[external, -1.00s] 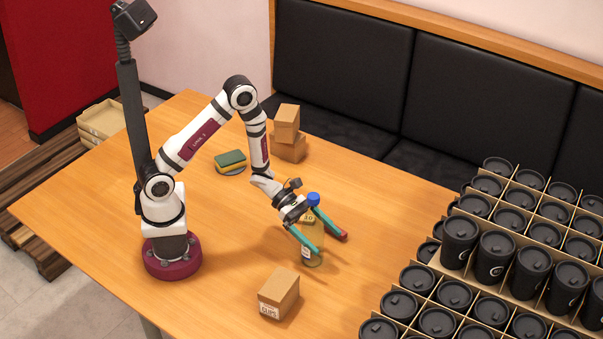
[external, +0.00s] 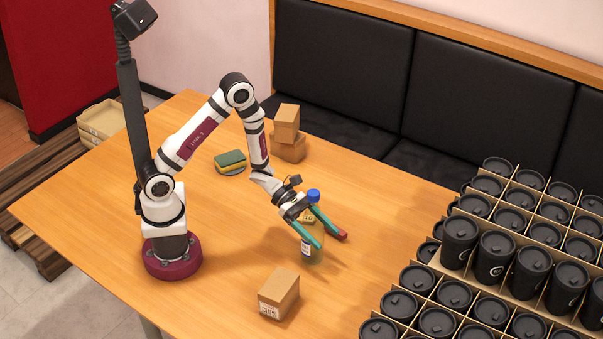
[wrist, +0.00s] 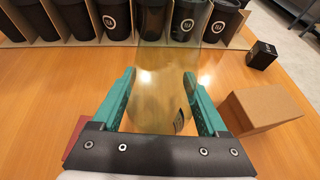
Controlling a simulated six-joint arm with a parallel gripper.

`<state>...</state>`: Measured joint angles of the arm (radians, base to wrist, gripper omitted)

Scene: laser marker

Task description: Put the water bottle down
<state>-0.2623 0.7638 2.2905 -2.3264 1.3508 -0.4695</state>
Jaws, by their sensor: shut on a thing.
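The water bottle is clear with a blue cap (external: 313,195) and a pale label, and stands about upright over the table in the external view. My gripper (external: 331,240) has its teal fingers shut on the bottle's body, one on each side. In the wrist view, the see-through bottle (wrist: 165,55) lies between the fingers of my gripper (wrist: 159,82). I cannot tell whether its base touches the table. A small red thing (external: 342,235) shows by the far fingertip, partly hidden.
A cardboard box (external: 278,293) stands in front of the bottle. Crates of black lidded cups (external: 475,250) fill the right side. Stacked boxes (external: 287,135) and sponges (external: 230,161) lie farther back. A black box (wrist: 262,55) shows in the wrist view. Bare table (external: 225,225) lies left of the bottle.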

